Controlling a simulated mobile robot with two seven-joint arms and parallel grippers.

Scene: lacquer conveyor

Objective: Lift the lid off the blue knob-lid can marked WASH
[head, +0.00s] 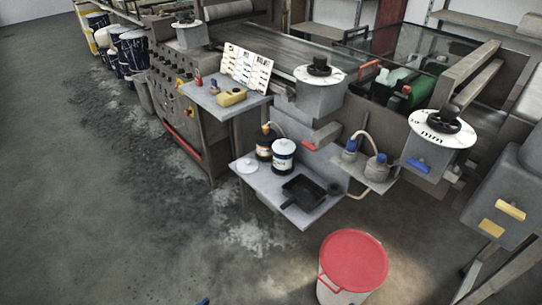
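A white can with a dark blue band (283,155) stands upright on the low grey shelf near the middle of the head view. Its top is pale, and I cannot tell whether a knob lid sits on it. Its lettering is too small to read, so WASH cannot be confirmed. A round pale disc like a lid (247,166) lies flat on the shelf to the left of the can.
A darker can with an orange band (264,146) stands close behind and left. A black tray (303,192) lies in front. A red-lidded bucket (352,264) stands on the floor at front right. Open floor lies to the left.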

